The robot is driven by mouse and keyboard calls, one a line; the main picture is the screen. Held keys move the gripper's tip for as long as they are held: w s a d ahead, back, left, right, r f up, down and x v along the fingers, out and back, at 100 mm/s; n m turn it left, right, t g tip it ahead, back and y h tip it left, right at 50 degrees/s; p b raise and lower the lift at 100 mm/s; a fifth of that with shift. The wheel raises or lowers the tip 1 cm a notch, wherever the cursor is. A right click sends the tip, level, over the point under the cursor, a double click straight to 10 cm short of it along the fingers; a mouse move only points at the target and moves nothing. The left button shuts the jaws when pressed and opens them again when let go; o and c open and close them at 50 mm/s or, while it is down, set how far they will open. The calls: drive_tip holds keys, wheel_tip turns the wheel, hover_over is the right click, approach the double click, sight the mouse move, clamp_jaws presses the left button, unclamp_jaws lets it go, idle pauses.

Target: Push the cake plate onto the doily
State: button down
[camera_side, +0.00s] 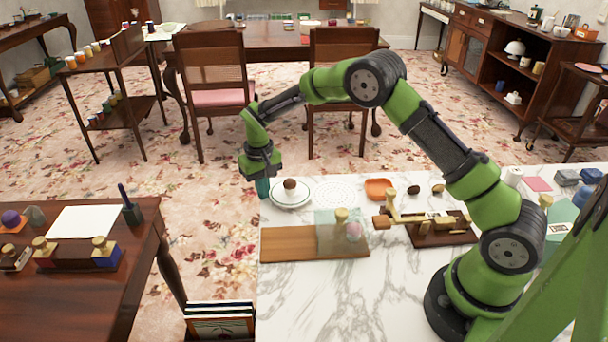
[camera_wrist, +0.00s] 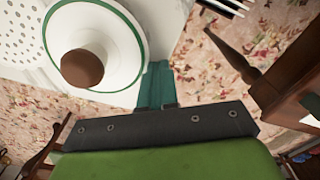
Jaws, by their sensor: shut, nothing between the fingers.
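My gripper (camera_side: 262,190) is shut and empty, low at the plate's left side. Its teal fingers (camera_wrist: 156,86) are close beside the rim; I cannot tell whether they touch.
An orange dish (camera_side: 378,188) sits right of the doily. A wooden board (camera_side: 287,244) with a translucent block (camera_side: 328,238) lies in front. A wooden stand (camera_side: 440,234) and small dark items (camera_side: 414,190) are farther right. The table's left edge is close to my gripper.

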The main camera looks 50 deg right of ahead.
sight(308, 192)
drive_tip(key=shift+s+d+f, duration=0.2)
drive_tip(key=shift+s+d, duration=2.3)
drive_tip(key=shift+d, duration=0.1)
drive_tip(key=shift+s+d+r, duration=0.1)
drive_tip(key=shift+s+d, duration=0.1)
drive_tip(key=shift+s, duration=0.05)
drive_tip(key=shift+s, duration=0.1)
drive_tip(key=shift+s+d, duration=0.1)
drive_tip(key=shift+d, duration=0.05)
drive_tip(key=shift+s+d+r, duration=0.1)
drive_tip(key=shift+s+d, duration=1.35)
drive_tip(key=shift+d, duration=0.05)
drive_tip(key=shift+w+a+r, duration=0.1)
drive_tip(key=shift+w+a, duration=0.2)
drive_tip(key=shift+a, duration=0.05)
drive_tip(key=shift+r, duration=3.9)
drive_tip(key=shift+f, duration=0.1)
